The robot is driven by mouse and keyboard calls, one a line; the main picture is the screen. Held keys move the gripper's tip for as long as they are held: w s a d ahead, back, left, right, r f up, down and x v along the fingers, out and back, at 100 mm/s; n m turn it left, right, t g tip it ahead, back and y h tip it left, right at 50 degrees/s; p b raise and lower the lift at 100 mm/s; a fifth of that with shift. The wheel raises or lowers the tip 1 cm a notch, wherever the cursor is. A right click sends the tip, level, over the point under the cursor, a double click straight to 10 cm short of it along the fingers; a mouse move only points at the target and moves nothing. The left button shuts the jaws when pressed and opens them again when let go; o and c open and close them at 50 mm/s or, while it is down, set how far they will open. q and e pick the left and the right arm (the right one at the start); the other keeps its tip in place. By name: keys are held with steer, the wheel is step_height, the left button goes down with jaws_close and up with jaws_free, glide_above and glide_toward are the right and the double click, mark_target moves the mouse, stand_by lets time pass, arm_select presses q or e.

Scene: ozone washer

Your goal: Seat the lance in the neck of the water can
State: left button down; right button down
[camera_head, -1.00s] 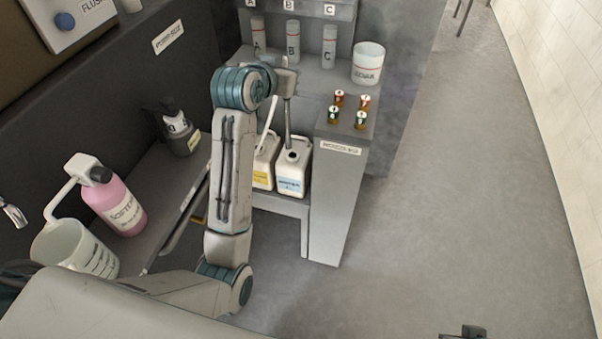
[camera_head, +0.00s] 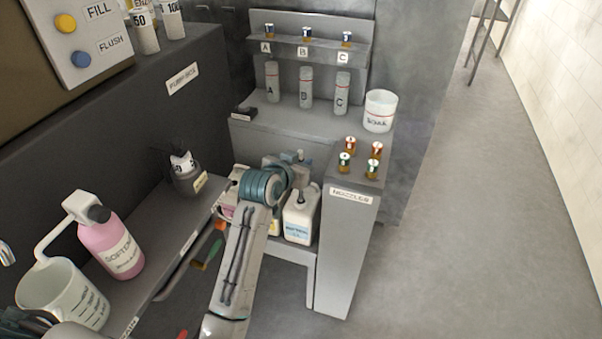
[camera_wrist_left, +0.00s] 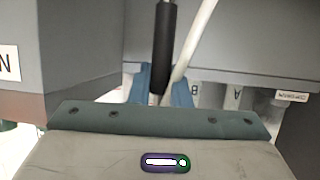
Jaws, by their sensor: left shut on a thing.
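My left gripper (camera_head: 300,158) is over the low shelf, just above the cans. In the left wrist view its blue fingers (camera_wrist_left: 162,92) are shut on a dark rod (camera_wrist_left: 163,45), which looks like the lance's upper part. A white rod (camera_wrist_left: 196,42) slants close beside it. The white can with a blue label (camera_head: 299,222) stands upright on the low shelf; I take it for the water can. Its neck is close under the gripper. A yellow-labelled can (camera_head: 274,227) beside it is mostly hidden by my arm. The lance's lower end is hidden, so I cannot tell whether it is in the neck.
The nozzle cabinet (camera_head: 347,240) stands right of the cans, with several small nozzles on top. A white tub (camera_head: 380,110) and grey cylinders (camera_head: 306,88) stand behind. A pink bottle (camera_head: 112,245) and a jug (camera_head: 62,292) are at left. The floor at right is clear.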

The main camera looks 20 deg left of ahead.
mark_target(301, 193)
arm_select(q)
step_height(301, 193, down, 3)
steer(key=shift+f, duration=0.7)
steer(key=c, duration=1.4)
jaws_free()
steer(key=shift+o, duration=0.2)
steer(key=shift+r, duration=0.1)
